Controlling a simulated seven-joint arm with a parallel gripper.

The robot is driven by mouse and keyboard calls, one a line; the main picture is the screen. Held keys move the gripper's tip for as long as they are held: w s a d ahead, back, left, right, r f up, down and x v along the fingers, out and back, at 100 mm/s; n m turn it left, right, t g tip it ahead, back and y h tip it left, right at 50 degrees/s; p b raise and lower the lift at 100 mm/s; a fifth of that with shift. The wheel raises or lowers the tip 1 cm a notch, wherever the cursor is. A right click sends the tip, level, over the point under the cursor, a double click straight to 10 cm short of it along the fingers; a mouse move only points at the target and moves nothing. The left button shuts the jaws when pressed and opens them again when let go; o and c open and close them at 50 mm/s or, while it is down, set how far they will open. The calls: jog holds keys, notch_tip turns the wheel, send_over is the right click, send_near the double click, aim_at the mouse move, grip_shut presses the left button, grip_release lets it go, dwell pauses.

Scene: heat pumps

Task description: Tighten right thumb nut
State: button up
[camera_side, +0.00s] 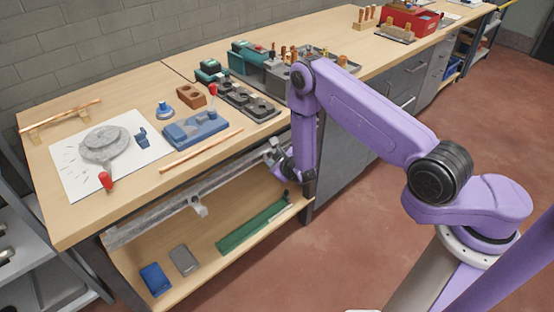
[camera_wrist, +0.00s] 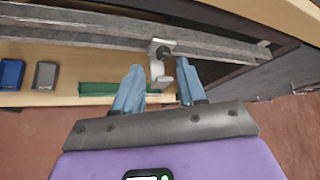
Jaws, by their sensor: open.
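A grey metal rail (camera_side: 165,212) runs along the front of the bench below the top; it also shows in the wrist view (camera_wrist: 80,35). A light metal bracket with a hooked lower end (camera_wrist: 157,68) hangs from the rail between my fingers. A small dark knob, likely the right thumb nut (camera_wrist: 163,52), sits on this bracket. My gripper (camera_wrist: 160,73) is open, its blue fingers apart on either side of the bracket's hook. In the side view my gripper (camera_side: 284,165) is at the rail's right end, partly hidden by my arm. Contact with the nut cannot be told.
Another bracket (camera_side: 198,206) hangs farther left on the rail. The lower shelf holds a green strip (camera_side: 252,228), a blue box (camera_side: 155,279) and a grey box (camera_side: 184,260). The benchtop (camera_side: 75,222) lies above the rail; open floor is in front.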

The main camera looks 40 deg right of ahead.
aim_at(270, 155)
jog(key=shift+x, duration=2.6)
grip_shut()
